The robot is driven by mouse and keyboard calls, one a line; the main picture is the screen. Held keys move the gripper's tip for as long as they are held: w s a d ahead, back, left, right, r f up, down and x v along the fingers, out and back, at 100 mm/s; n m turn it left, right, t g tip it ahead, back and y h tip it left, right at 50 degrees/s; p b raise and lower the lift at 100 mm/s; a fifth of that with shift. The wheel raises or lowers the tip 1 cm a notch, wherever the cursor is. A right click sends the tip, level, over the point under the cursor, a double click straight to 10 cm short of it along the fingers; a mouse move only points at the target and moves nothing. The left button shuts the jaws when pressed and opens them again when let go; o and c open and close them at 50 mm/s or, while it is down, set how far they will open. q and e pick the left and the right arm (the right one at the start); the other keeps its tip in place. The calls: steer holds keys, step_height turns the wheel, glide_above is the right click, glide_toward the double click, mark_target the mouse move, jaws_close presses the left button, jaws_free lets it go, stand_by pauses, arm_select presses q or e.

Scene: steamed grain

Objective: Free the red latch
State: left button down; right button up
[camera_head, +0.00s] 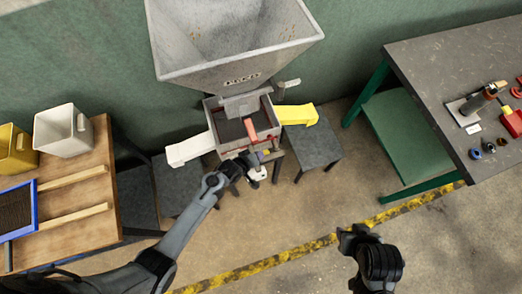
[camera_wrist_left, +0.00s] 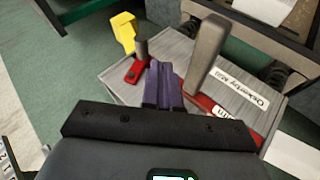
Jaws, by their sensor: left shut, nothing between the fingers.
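In the head view a grey mill box stands under the hopper, with a red bar (camera_head: 250,129) inside its open top. In the left wrist view a red piece with a short grey post (camera_wrist_left: 134,71) lies on the box top. More red (camera_wrist_left: 205,104) shows beside a thick grey lever (camera_wrist_left: 205,55). I cannot tell which red part is the latch, or whether they join behind my fingers. My left gripper (camera_head: 263,155) is at the box's front; its purple fingers (camera_wrist_left: 163,82) are shut and empty between post and lever. My right gripper (camera_head: 349,237) is away from the box; its fingers are unclear.
A white chute (camera_head: 190,149) and a yellow chute (camera_head: 297,115) stick out from the box, below the grey hopper (camera_head: 232,65). A wooden table (camera_head: 88,205) with bins is at left. A grey workbench (camera_head: 430,65) with tools is at right. The front floor is clear.

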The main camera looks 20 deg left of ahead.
arm_select(q)
steer(key=shift+p+v, duration=0.7)
steer(key=shift+v, duration=0.35)
steer(key=shift+s+a, duration=0.15)
arm_select(e)
steer(key=shift+s+a+r, duration=0.1)
steer(key=shift+a+r, duration=0.05)
steer(key=shift+r, duration=0.45)
steer(key=shift+s+a+r, duration=0.1)
steer(key=shift+a+r, duration=0.05)
steer(key=shift+r, duration=0.45)
